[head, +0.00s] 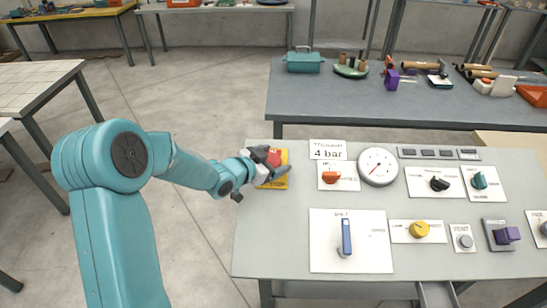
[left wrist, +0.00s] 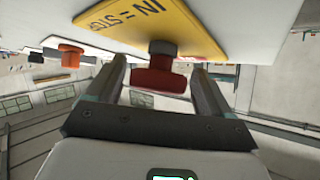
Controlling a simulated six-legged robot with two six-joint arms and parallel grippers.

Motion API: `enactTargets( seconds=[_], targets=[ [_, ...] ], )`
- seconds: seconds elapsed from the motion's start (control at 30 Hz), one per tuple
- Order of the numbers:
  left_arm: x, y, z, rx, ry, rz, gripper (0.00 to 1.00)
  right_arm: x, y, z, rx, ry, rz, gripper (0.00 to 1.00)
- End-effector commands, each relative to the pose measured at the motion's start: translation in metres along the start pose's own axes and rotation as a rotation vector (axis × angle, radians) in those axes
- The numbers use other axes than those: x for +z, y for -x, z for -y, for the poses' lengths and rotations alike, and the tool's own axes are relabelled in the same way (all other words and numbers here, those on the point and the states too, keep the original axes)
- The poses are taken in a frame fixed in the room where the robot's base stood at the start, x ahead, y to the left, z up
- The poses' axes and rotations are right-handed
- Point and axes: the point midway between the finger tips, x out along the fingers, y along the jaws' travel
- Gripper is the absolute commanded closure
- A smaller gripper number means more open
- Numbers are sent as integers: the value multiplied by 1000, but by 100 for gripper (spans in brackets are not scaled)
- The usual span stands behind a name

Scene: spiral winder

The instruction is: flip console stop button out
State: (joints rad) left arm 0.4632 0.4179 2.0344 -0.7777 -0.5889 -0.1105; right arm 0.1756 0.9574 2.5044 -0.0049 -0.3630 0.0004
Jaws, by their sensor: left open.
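The console (head: 270,225) is a light grey panel. Its stop button is a red mushroom head on a dark stem, standing on a yellow plate (head: 283,180) at the console's left end. My left gripper (head: 281,175) is over this plate and hides most of the button in the head view. In the left wrist view the red stop button (left wrist: 160,76) sits between the two open fingers of my left gripper (left wrist: 160,80), and the yellow plate (left wrist: 150,22) reads "IN = STOP". Whether a finger touches the button, I cannot tell. My right gripper does not show.
Right of the plate are an orange knob (head: 331,177), a round gauge (head: 378,166), a blue lever (head: 346,238) and a yellow knob (head: 419,229). A dark workbench (head: 400,105) with a teal toolbox (head: 304,62) stands behind. The floor left of the console is clear.

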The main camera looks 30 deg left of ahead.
Motion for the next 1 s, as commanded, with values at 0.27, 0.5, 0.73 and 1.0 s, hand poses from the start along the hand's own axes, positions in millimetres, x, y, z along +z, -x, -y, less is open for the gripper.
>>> enactTargets(
  seconds=[0.27, 0.5, 0.73, 1.0],
  targets=[
    [-1, -5, 1, -1, 0, -1, 19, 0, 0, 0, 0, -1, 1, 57],
    [0, -5, 1, -2, 0, -1, 81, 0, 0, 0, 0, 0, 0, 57],
    [-9, 1, 1, -2, -2, -3, 95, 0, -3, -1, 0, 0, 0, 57],
    [-13, 4, 1, -2, 0, -3, 95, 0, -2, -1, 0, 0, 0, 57]
  ],
)
